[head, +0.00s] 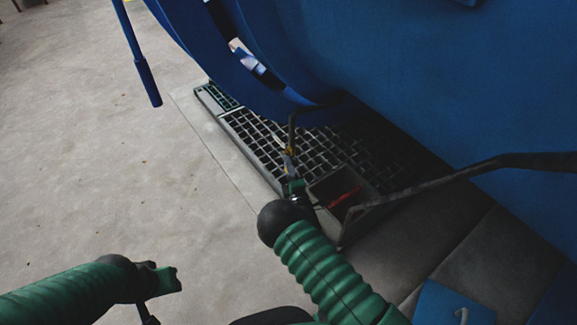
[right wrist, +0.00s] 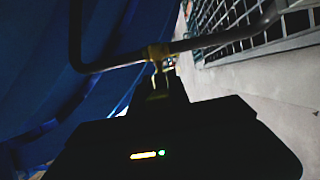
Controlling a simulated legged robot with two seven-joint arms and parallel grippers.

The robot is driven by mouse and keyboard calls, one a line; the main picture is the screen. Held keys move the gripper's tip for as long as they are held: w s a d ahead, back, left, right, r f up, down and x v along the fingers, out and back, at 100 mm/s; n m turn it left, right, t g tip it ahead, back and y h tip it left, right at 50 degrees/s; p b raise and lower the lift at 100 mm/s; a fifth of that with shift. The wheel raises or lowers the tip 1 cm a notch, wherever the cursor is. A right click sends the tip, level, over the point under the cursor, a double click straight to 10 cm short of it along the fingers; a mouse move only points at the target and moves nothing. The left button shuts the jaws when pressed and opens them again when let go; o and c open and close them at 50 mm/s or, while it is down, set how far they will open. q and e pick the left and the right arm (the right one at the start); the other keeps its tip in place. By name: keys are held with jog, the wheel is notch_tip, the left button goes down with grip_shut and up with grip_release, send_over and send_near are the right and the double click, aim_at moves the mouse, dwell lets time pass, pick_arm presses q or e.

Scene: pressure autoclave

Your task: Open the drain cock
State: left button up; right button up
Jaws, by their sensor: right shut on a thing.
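The drain cock (head: 289,152) is a small yellowish brass fitting on a thin dark bent pipe under the blue autoclave shell. It also shows in the right wrist view (right wrist: 158,52), where the pipe runs across the top. My right gripper (head: 290,170) reaches up to it from below and is shut on it. In the right wrist view, my gripper's narrow fingertips (right wrist: 160,72) meet the brass part; the exact grip is dark and small. My left gripper (head: 149,313) is at the bottom left, dark and partly cut off, away from the cock; its jaws are unclear.
A floor grate (head: 262,140) lies below the pipe. A dark box-like recess holds a red piece (head: 345,198). A dark pipe (head: 460,170) crosses at the right. The blue autoclave (head: 430,70) fills the upper right. A blue bar (head: 148,80) hangs upper left. Concrete floor at left is clear.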

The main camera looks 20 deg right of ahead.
jog(key=shift+f, duration=0.1)
grip_shut()
jog(key=shift+d, duration=0.1)
jog(key=shift+s+f, duration=0.15)
dwell(0.6)
